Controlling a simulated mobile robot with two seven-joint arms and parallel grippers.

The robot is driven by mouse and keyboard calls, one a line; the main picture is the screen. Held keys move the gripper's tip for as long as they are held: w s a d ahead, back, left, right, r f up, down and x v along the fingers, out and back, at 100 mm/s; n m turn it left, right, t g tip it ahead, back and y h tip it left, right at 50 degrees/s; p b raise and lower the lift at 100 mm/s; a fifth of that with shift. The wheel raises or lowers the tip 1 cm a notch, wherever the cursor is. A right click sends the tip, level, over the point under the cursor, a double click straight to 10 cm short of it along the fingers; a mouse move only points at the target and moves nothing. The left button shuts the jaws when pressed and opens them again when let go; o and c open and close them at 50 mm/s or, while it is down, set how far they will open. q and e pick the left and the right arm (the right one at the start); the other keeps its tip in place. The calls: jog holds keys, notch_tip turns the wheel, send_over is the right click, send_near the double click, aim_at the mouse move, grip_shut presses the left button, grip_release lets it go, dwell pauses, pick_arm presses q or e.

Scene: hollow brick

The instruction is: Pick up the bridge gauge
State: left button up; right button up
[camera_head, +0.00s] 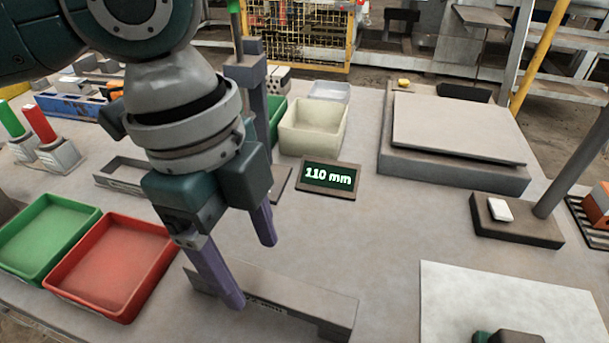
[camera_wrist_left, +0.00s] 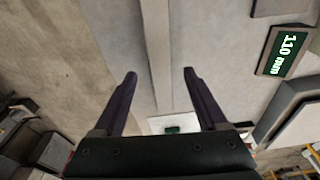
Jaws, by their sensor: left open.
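The bridge gauge appears to be the long grey bar (camera_head: 315,295) lying on the table at the lower middle of the head view. It has a flat top and a downturned right end, and faint marks show on its front side. My left gripper (camera_head: 252,268) is open and points down over the bar, one finger on its near side and one toward its far side. In the left wrist view the bar (camera_wrist_left: 156,45) runs between the two spread fingers (camera_wrist_left: 159,74). Whether the fingers touch it cannot be told. My right gripper is not seen.
A sign reading 110 mm (camera_head: 329,178) stands behind the bar. Red (camera_head: 118,308) and green (camera_head: 45,275) trays are at left, a cream bin (camera_head: 312,140) behind. A white sheet (camera_head: 460,290) with a dark green and grey object lies at right, near a post on a base (camera_head: 515,225).

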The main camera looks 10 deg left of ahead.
aim_at(267, 283)
pick_arm(q)
jog(key=f, duration=0.2)
jog(key=d+f, duration=0.1)
jog(key=f, duration=0.2)
jog(key=shift+d+f+b, duration=0.1)
jog(key=shift+d+b, duration=0.05)
jog(key=shift+b, duration=0.25)
jog(key=shift+c, duration=0.2)
grip_shut()
